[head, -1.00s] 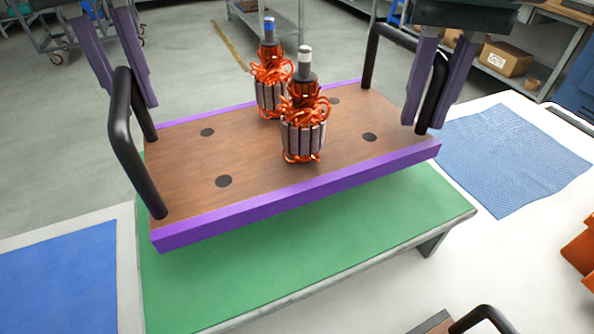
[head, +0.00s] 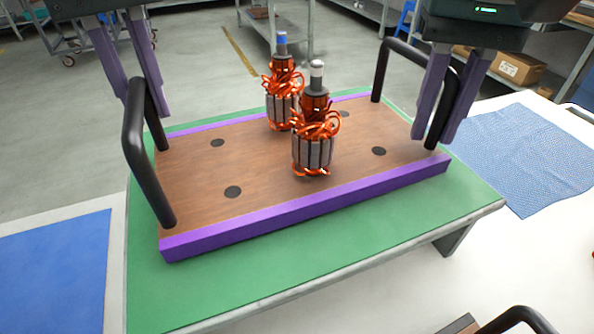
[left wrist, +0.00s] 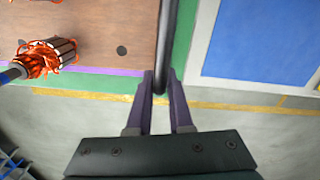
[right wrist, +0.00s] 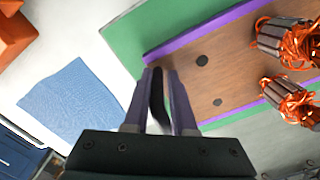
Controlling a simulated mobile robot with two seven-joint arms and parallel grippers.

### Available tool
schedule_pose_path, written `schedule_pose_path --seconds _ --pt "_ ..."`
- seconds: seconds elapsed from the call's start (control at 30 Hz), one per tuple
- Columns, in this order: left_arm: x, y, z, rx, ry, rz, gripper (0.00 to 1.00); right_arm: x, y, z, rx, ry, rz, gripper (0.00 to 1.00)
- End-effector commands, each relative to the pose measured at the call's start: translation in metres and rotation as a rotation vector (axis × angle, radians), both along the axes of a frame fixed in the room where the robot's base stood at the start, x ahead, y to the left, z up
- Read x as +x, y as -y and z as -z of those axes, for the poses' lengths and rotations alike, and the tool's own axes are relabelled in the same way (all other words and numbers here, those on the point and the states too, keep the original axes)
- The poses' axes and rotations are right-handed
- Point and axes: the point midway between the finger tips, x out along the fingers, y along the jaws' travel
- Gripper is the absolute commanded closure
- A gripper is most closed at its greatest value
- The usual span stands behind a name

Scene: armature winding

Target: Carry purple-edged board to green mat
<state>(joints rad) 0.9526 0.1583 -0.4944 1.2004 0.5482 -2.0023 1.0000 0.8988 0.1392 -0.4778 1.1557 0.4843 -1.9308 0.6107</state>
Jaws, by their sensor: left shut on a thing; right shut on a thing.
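The purple-edged board (head: 215,205) is brown with black handles at both ends. It sits over the green mat (head: 400,222) and looks level; whether it touches the mat I cannot tell for sure. Two armatures with orange windings stand upright on it, one with a grey-tipped shaft (head: 314,150) and one with a blue-tipped shaft (head: 282,105). My left gripper (head: 145,95) is shut on the left handle (head: 140,150), also seen in the left wrist view (left wrist: 166,50). My right gripper (head: 440,130) is shut on the right handle (head: 381,72), which also shows in the right wrist view (right wrist: 157,88).
A blue mat (head: 55,270) lies on the left and a light blue textured mat (head: 525,155) on the right. Another black handle (head: 520,318) shows at the bottom edge. Shelving with a cardboard box (head: 518,68) stands at the back right.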

Motion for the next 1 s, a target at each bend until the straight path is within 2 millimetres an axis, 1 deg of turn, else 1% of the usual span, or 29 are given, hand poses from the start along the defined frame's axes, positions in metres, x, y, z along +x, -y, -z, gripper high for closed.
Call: schedule_pose_path --seconds 0.03,0.27,0.53,0.63,0.87,0.9,1.0 --pt "0.000 -0.006 0.002 0.015 -0.005 -0.013 0.78 0.001 0.005 0.000 -0.008 0.001 0.013 0.72" --pt "0.000 -0.004 0.001 0.011 -0.002 -0.008 0.52 0.001 0.003 0.000 -0.005 0.001 0.007 0.47" --pt "0.000 -0.002 -0.001 0.006 0.001 -0.004 0.51 0.000 0.001 0.000 -0.002 0.001 0.003 0.46" --pt "0.002 -0.002 -0.006 0.007 0.007 -0.002 0.51 0.000 0.001 0.000 -0.002 0.001 0.003 0.46" --pt "0.001 -0.005 -0.034 0.012 0.005 -0.006 0.51 0.000 0.001 0.000 -0.002 0.001 0.002 0.46" --pt "0.003 -0.004 -0.046 0.010 0.010 -0.004 0.51 0.000 0.001 0.000 -0.001 0.001 0.002 0.46" --pt "0.002 -0.004 -0.070 0.011 0.007 -0.007 0.51 0.000 0.001 0.000 -0.001 0.001 0.002 0.46"
